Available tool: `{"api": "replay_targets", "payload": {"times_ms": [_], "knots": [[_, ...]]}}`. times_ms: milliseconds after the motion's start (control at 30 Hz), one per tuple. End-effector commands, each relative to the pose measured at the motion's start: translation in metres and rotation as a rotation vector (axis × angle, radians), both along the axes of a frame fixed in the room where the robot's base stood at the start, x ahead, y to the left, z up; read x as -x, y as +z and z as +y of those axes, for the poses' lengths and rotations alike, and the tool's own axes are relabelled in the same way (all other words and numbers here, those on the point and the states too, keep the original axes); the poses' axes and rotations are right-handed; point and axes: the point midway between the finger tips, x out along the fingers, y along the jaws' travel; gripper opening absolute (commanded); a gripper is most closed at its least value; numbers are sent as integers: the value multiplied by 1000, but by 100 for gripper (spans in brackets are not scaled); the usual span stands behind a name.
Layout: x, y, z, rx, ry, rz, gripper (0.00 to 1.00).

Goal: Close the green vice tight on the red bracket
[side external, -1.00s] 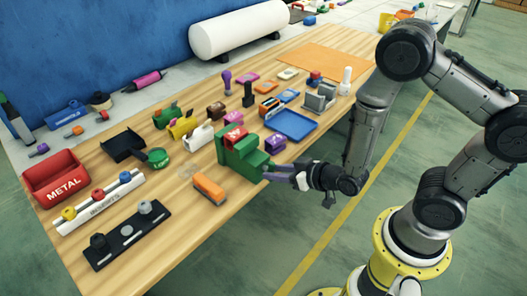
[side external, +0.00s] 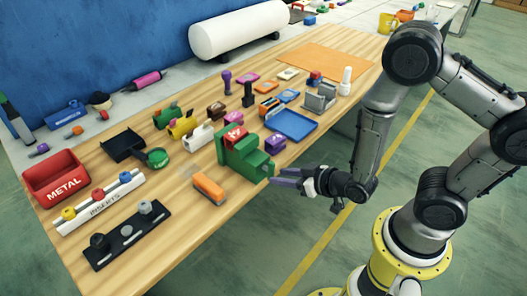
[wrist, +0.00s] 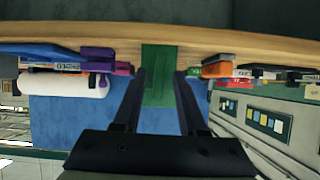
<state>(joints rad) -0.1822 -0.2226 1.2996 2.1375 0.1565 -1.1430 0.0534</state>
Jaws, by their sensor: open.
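The green vice (side external: 245,158) stands at the table's front edge, with the red bracket (side external: 235,132) in its top. The side view does not show clearly whether the jaws touch the bracket. My gripper (side external: 275,178) is open and empty, held level just off the vice's front end over the table edge. In the wrist view, the vice's green end (wrist: 160,62) lies in line with the gap between my two dark fingers (wrist: 160,85). The bracket cannot be made out there.
An orange block (side external: 209,187) lies left of the vice. A purple block (side external: 275,143) and a blue tray (side external: 295,125) are to its right. A white part (side external: 198,137) and other small parts stand behind. The floor side before the vice is free.

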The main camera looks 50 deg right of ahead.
Motion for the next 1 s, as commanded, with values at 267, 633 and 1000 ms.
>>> {"api": "replay_targets", "payload": {"times_ms": [267, 633, 1000], "knots": [[-2, 0, 0, -2, -1, -1, 41], [-20, 0, 0, -2, -2, -1, 41], [-23, 0, 0, -2, -1, 0, 36]]}}
